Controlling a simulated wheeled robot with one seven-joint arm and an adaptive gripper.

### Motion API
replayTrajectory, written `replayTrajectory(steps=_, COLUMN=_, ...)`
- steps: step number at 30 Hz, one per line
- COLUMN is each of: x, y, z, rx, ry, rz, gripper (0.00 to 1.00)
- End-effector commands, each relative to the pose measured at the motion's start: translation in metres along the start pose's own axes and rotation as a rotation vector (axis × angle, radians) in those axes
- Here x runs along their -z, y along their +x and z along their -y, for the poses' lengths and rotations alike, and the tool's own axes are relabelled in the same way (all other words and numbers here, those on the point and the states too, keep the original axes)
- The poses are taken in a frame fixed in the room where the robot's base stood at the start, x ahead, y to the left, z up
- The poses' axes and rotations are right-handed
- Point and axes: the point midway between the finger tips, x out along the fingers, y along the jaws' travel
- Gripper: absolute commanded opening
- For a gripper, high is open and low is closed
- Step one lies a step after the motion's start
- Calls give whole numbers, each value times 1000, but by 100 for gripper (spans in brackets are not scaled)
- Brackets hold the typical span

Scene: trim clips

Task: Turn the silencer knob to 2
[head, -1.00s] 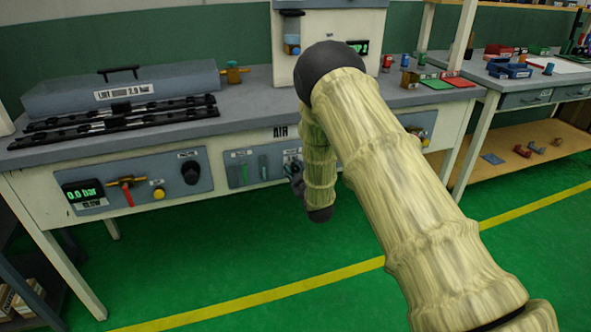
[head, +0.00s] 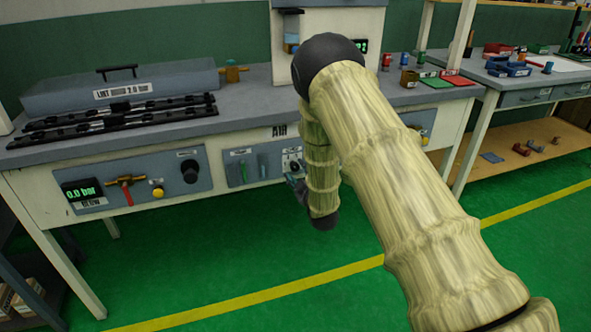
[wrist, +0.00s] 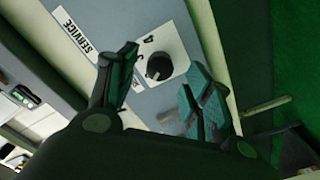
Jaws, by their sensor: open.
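A small black knob (wrist: 158,67) sits on a white numbered plate in the wrist view, with a "4" legible beside it; I take it as the silencer knob. Its pointer direction is too small to tell. In the head view its white plate (head: 292,165) shows at the right of the middle grey panel, just above my gripper. My gripper (wrist: 163,60) is open and empty, with one finger on each side of the knob in the picture. I cannot tell how far the fingertips are from the panel. In the head view my gripper (head: 295,184) is partly hidden by my arm.
The middle panel (head: 236,175) also carries green gauge-like strips. A left panel (head: 108,172) holds a "0.0 bar" display, a red-handled valve and a larger black knob (head: 190,171). The grey bench top (head: 240,100) overhangs these panels. The green floor in front is clear.

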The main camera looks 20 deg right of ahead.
Motion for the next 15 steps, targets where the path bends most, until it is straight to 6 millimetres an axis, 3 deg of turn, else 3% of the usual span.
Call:
replayTrajectory(steps=9, x=0, y=-57, z=0, rx=1, ry=0, rz=1, gripper=51)
replayTrajectory(steps=15, x=0, y=-77, z=0, rx=0, ry=0, rz=1, gripper=51)
